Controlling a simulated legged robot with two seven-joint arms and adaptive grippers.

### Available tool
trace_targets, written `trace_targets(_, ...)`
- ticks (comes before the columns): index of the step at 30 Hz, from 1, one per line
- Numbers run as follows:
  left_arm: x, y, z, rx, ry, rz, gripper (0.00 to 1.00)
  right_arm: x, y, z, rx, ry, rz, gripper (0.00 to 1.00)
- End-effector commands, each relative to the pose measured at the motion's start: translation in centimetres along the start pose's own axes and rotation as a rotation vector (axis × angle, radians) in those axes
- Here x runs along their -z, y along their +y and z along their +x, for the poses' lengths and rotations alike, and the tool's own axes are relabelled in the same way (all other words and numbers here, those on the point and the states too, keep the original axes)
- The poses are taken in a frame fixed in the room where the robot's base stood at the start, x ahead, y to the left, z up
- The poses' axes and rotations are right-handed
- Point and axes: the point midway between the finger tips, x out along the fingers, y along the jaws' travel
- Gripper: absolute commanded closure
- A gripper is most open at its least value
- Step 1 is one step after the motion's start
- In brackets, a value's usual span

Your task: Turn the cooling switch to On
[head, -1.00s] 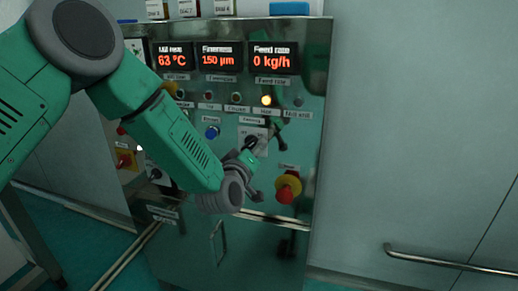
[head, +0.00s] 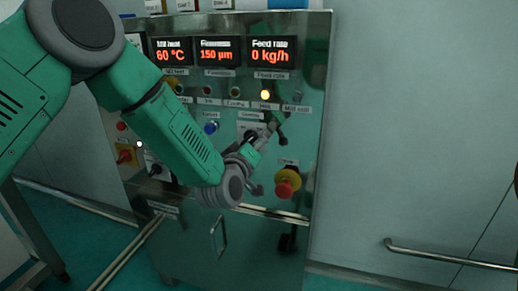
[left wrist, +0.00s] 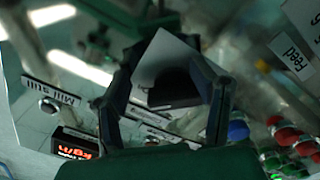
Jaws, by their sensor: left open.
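The cooling switch (head: 248,132) is a dark knob on a pale plate in the middle of the steel panel, partly covered by my gripper in the head view. Its small label is too blurred to read for certain. My left gripper (head: 264,142) is at this switch, with its fingers apart. In the left wrist view, a pale plate with a black knob (left wrist: 172,90) shows between the two open fingers (left wrist: 168,105). I cannot tell whether the fingers touch the knob, nor which way it points. My right gripper is not in view.
A red stop button on a yellow collar (head: 287,184) sits just below right of my gripper. A blue button (head: 211,128) lies to the left. Displays (head: 272,50) and lamps (head: 265,95) line the panel above. A handrail (head: 440,254) runs along the right wall.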

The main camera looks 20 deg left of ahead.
Motion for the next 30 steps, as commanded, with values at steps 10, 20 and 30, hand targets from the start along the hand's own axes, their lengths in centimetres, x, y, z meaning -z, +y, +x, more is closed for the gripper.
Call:
trace_targets(10, 0.0, 0.3, -5.8, 0.009, 0.01, 0.012, 0.34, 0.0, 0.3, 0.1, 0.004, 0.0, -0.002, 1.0)
trace_targets(20, -1.3, 1.4, -10.7, 0.004, -0.003, 0.021, 0.34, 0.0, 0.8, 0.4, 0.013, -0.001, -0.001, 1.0)
trace_targets(30, -0.9, 0.6, -11.3, 0.005, -0.003, 0.011, 0.34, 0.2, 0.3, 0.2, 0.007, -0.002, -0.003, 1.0)
